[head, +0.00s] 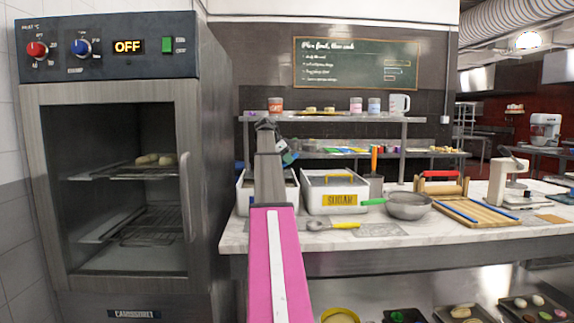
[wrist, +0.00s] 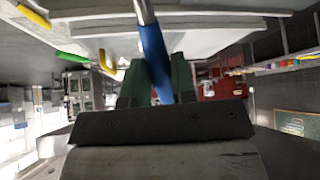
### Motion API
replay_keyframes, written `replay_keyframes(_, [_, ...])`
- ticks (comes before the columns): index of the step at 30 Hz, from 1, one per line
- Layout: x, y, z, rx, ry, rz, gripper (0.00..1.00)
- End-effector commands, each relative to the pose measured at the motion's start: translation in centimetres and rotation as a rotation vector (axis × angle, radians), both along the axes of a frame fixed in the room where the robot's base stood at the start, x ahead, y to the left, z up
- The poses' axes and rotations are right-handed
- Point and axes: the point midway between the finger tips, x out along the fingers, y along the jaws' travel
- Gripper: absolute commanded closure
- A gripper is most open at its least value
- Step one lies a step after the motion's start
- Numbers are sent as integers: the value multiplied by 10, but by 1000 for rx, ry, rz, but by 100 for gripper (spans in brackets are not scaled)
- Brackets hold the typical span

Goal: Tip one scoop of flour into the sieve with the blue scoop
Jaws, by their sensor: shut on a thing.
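My gripper (wrist: 158,82) is shut on the blue handle of the scoop (wrist: 153,50), whose metal shaft runs up out of the wrist view. The scoop's bowl is out of the wrist view, so its contents cannot be seen. In the head view my gripper (head: 286,155) is over the left white bin (head: 245,194), which my arm partly covers. That bin appears open; its contents and any label are hidden. The sieve (head: 409,206), a grey bowl with a green handle, rests on the counter at the right, well apart from my gripper.
A lidded bin marked SUGAR (head: 334,202) stands between the left bin and the sieve. A yellow-handled scoop (head: 340,225) lies in front of it. A wooden board (head: 468,212) and a white stand device (head: 508,180) are farther right. An oven (head: 120,165) stands at the left.

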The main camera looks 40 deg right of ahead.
Motion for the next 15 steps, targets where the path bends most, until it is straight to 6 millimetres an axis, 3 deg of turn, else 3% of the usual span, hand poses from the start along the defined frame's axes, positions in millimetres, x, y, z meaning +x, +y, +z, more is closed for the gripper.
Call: replay_keyframes(15, [1,-1,30,150,-44,-2,99])
